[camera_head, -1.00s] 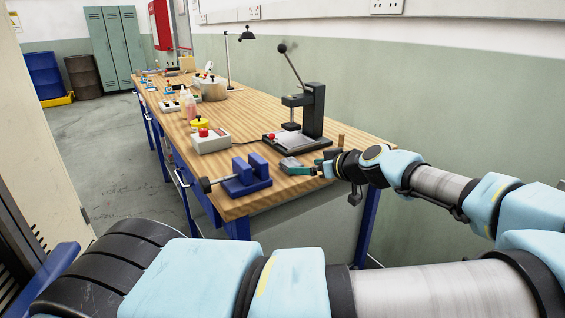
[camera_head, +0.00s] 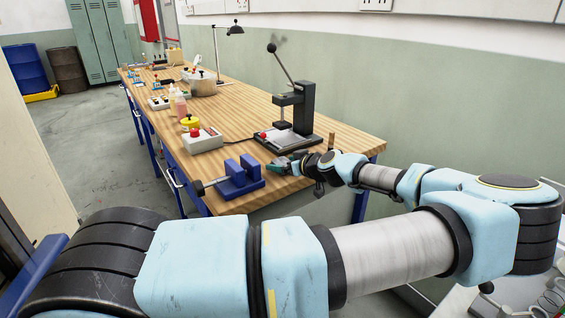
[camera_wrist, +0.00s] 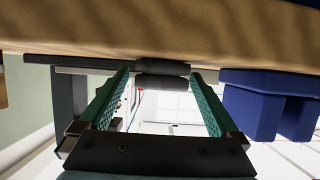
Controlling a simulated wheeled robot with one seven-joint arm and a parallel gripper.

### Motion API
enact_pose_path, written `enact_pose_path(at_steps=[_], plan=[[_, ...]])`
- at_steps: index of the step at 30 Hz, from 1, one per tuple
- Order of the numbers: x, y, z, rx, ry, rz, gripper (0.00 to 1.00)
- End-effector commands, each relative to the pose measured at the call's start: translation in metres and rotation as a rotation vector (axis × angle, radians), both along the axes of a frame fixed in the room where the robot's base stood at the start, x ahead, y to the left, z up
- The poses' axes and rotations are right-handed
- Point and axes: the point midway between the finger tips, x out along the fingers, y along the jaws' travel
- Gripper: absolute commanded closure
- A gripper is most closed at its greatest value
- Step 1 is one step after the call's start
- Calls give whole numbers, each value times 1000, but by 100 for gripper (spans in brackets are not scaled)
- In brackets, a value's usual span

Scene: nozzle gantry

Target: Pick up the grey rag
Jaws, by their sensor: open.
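A dark grey, rounded, folded-looking shape (camera_wrist: 162,68), which looks like the grey rag, lies on the wooden bench top. In the wrist view, where the scene appears upside down, it sits between and just beyond my gripper's fingertips. My gripper (camera_wrist: 160,80) is open, with one green finger on each side of the grey shape, and I cannot tell whether they touch it. In the head view my gripper (camera_head: 281,166) is low at the bench's near right part, between the vise and the press. The rag is mostly hidden there.
A blue vise (camera_head: 237,178) stands close to the left of my gripper. A black lever press (camera_head: 293,113) stands just behind it. A box with a red button (camera_head: 202,138) sits farther left on the wooden bench (camera_head: 345,143). Bottles and a pot are farther back.

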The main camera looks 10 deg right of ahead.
Motion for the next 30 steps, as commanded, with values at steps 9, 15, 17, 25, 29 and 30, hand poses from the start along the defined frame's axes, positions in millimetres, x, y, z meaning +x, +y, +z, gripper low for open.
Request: enact_pose_path(at_steps=[9,15,17,25,29,30], plan=[[1,0,-1,0,0,0,13],[1,0,-1,0,0,0,35],[1,0,-1,0,0,0,42],[1,0,-1,0,0,0,72],[1,0,-1,0,0,0,87],[1,0,-1,0,0,0,91]])
